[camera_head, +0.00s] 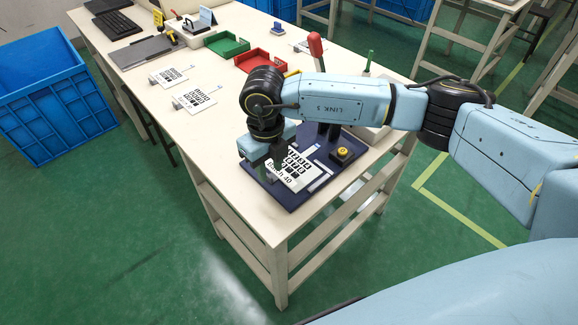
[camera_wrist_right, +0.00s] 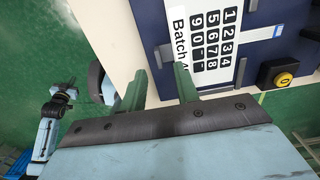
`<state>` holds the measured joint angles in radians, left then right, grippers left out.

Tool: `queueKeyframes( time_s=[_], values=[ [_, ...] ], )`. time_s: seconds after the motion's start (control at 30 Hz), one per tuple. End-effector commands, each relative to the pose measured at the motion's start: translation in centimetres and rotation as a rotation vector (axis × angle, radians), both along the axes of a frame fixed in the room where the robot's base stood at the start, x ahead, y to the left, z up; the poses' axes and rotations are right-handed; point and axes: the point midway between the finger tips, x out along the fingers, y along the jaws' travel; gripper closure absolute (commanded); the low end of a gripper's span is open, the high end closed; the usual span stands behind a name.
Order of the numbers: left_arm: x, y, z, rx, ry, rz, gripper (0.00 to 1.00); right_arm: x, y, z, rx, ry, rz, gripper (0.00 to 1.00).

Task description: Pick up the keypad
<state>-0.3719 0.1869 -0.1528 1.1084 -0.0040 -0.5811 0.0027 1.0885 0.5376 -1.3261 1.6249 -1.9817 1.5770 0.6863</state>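A white keypad film (camera_head: 297,170) with black number keys and the print "Batch 40" lies on a dark blue fixture (camera_head: 292,200) at the near corner of the table. My right gripper (camera_head: 264,170) points down at the film's left edge. In the right wrist view the keypad (camera_wrist_right: 211,38) lies beyond the fingers, and the lower end of its print is hidden by a finger. The green fingers of my right gripper (camera_wrist_right: 160,85) stand apart with nothing seen held between them. One finger overlaps the blue fixture (camera_wrist_right: 150,22). Contact with the film cannot be told.
A black block with a yellow button (camera_head: 343,153) sits on the fixture's right side. Two more printed films (camera_head: 168,76) (camera_head: 194,100) lie farther left on the table (camera_head: 215,145). Green (camera_head: 227,44) and red (camera_head: 261,61) trays stand behind. A blue crate (camera_head: 55,95) stands on the floor.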

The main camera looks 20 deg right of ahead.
Motion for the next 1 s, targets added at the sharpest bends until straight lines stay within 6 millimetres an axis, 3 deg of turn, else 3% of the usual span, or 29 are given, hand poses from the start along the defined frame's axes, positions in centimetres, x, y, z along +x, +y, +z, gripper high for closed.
queueKeyframes(
  time_s=[0.17, 0.43, 0.7, 1.0],
  values=[
    [1.1, -0.2, 0.6, 0.000, -0.008, 0.004, 1.00, -0.1, 0.0, -2.4, 0.000, 0.002, 0.000, 0.69],
    [1.3, -0.2, 0.8, -0.001, -0.009, 0.005, 1.00, -0.1, 0.0, -2.7, 0.001, 0.000, 0.000, 0.69],
    [1.3, -0.2, 0.8, -0.001, -0.009, 0.005, 1.00, -0.1, 0.0, -2.7, 0.002, 0.001, 0.000, 1.00],
    [1.2, -0.2, 0.8, 0.000, -0.009, 0.004, 1.00, -0.1, 0.0, -2.6, 0.002, 0.001, 0.000, 1.00]
  ],
)
